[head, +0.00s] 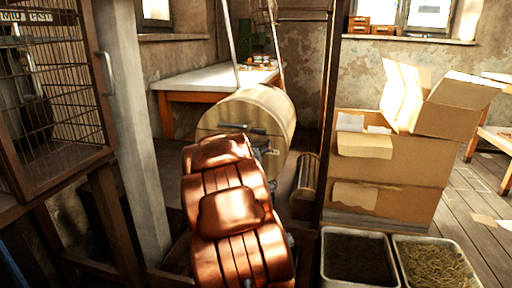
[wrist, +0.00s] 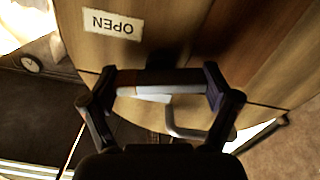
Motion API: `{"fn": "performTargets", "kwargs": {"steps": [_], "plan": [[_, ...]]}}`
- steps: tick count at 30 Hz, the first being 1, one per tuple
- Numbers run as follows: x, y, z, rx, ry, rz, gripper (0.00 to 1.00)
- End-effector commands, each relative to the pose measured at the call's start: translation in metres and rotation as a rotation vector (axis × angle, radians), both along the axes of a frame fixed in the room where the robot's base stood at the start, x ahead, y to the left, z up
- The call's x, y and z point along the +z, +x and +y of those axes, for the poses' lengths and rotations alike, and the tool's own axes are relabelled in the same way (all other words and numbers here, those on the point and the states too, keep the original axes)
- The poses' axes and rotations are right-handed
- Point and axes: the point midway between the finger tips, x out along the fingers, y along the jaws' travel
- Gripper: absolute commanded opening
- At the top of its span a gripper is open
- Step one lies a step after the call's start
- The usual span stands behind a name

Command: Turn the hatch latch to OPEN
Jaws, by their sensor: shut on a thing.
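The wooden drum-shaped hatch body (head: 265,103) stands ahead of my copper-coloured arm in the head view. In the wrist view its plank face (wrist: 180,35) carries a white OPEN label (wrist: 112,24), seen upside down. My gripper (wrist: 160,84) is at this face, with its two dark fingers at either end of the latch's handle bar (wrist: 160,77), shut on it. The bar lies level in the wrist view, below the OPEN label. A second pale label (wrist: 154,97) is partly hidden behind the bar. In the head view my arm covers much of the hatch front.
A bent grey metal rod (wrist: 185,132) shows beneath the handle in the wrist view. In the head view, a wire-fronted cabinet (head: 60,95) stands left, cardboard boxes (head: 390,170) stand right, and two filled trays (head: 358,284) are at the lower right. A white-topped table (head: 210,78) stands behind.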

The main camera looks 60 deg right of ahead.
Motion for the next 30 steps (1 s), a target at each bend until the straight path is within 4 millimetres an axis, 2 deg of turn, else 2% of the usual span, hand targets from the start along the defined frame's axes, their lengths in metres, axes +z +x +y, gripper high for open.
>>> {"fn": "performTargets", "kwargs": {"steps": [15,28,29,30], "plan": [[0.0019,0.0013,0.0010,0.003,0.096,-0.255,0.53],[0.0013,0.0015,0.0009,0.004,0.102,-0.281,0.53],[0.0013,0.0015,0.0009,0.004,0.102,-0.281,0.89],[0.0013,0.0016,0.0009,0.004,0.103,-0.281,0.94]]}}
